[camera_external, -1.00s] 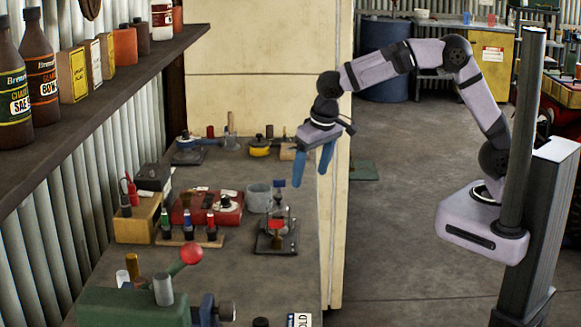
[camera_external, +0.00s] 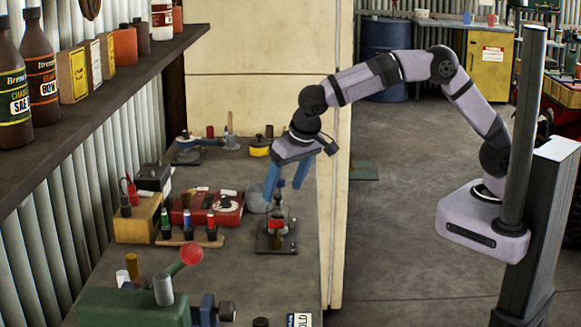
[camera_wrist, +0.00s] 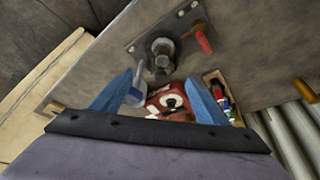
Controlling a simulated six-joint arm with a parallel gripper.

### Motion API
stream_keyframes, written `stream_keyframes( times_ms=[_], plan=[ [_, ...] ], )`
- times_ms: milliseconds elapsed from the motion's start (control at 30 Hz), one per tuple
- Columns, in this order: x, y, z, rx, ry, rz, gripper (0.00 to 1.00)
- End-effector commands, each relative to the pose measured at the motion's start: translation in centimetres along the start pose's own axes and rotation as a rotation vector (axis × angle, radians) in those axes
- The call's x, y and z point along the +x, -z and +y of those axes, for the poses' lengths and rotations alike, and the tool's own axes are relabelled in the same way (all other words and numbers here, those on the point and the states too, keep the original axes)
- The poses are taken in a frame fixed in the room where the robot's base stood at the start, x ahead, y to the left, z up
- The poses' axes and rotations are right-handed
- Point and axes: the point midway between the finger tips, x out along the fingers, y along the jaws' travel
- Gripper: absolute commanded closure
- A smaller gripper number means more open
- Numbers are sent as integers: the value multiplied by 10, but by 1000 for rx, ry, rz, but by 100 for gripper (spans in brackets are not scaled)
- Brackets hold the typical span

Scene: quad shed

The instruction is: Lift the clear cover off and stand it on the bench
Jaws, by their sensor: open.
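A small stand on a dark base (camera_external: 277,243) sits near the bench's right edge, with red and dark parts on it. A pale, see-through-looking upright piece (camera_external: 279,213) shows on the stand and seems to be the clear cover; its outline is hard to make out. In the wrist view the stand's base plate (camera_wrist: 186,22) carries a round greyish piece (camera_wrist: 162,48) beside a red handle. My gripper (camera_external: 283,190) is open and empty, with its blue fingers pointing down above and slightly behind the stand, apart from it.
A red case (camera_external: 222,209) and a rack of small bottles (camera_external: 190,239) lie to the left. A green vise-like machine (camera_external: 135,305) is in front. Bare bench (camera_external: 250,275) lies before the stand.

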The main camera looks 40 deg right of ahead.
Motion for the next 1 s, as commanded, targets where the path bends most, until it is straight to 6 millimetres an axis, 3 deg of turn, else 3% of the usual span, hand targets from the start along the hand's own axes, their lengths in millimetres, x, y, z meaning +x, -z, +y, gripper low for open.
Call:
stream_keyframes(
  times_ms=[400, 700, 900, 1000],
  plan=[
    [44, 3, -2, -1, -3, -2, 32],
    [48, 3, -2, 0, -1, -1, 32],
    [47, 3, -2, 0, -1, -1, 80],
    [47, 3, -2, 0, 0, -1, 83]
  ],
)
